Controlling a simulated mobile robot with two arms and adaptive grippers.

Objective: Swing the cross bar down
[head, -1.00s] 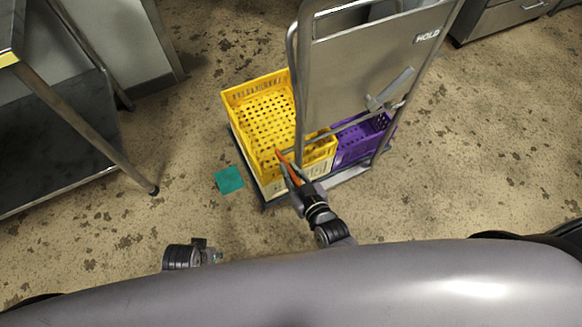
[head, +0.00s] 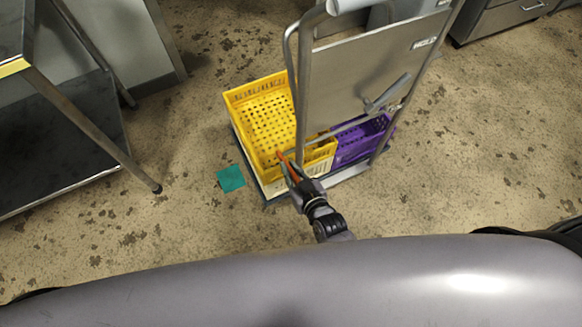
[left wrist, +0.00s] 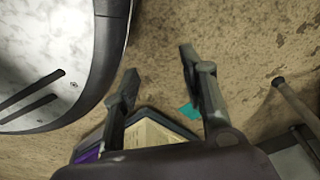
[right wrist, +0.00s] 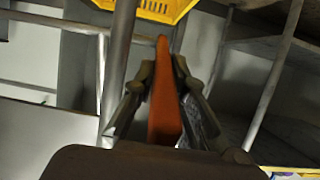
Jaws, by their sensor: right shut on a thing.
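My right gripper (head: 289,166) is shut on an orange grip (head: 283,157), at the near left upright of the cart. In the right wrist view the orange grip (right wrist: 165,95) stands between the two fingers. A thin metal bar (head: 345,127) runs across the cart between its uprights, low over the crates. I cannot tell whether the orange grip is joined to it; the fingers and upright hide part of it. My left gripper (left wrist: 158,78) is open and empty in the left wrist view, above the floor, and out of the head view.
The cart has a metal panel (head: 360,70) with a lever (head: 385,95). A metal table (head: 85,120) is at left. A teal square (head: 230,179) lies on the open floor.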

